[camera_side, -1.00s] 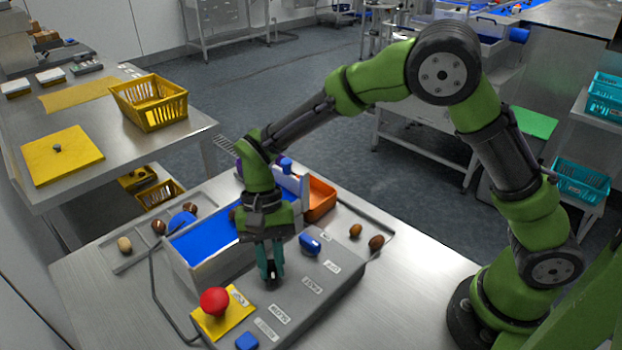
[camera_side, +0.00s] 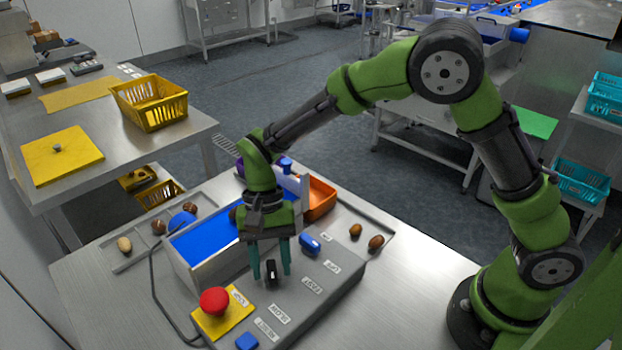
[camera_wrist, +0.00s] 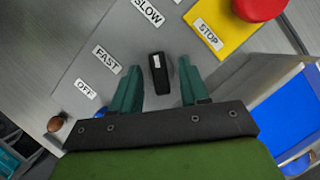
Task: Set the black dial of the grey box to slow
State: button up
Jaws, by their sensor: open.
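The black dial (camera_side: 271,272) stands on the sloped top of the grey box (camera_side: 330,290). In the wrist view the dial (camera_wrist: 159,75) is a narrow black bar whose white-marked end points up toward the SLOW label (camera_wrist: 149,11). The FAST label (camera_wrist: 107,60) and OFF label (camera_wrist: 86,89) lie to its left. My gripper (camera_side: 271,274) is open, with one teal finger on each side of the dial. In the wrist view gaps show between the dial and both fingers of my gripper (camera_wrist: 160,70), so it holds nothing.
A red stop button (camera_side: 214,301) on a yellow plate stands near the dial. Blue buttons (camera_side: 310,244) (camera_side: 247,342) sit on the box. A blue-floored tray (camera_side: 205,242) lies behind it. Dates (camera_side: 376,243) lie on the table beside the box.

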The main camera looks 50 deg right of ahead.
jog(key=v, duration=1.7)
jog(key=s+d+r+n+t, duration=0.3)
jog(key=s+d+t, duration=0.7)
jog(key=s+d, duration=0.4)
jog(key=s, duration=0.2)
jog(key=shift+s+d+t+h, duration=0.3)
jog(key=shift+d+t, duration=0.1)
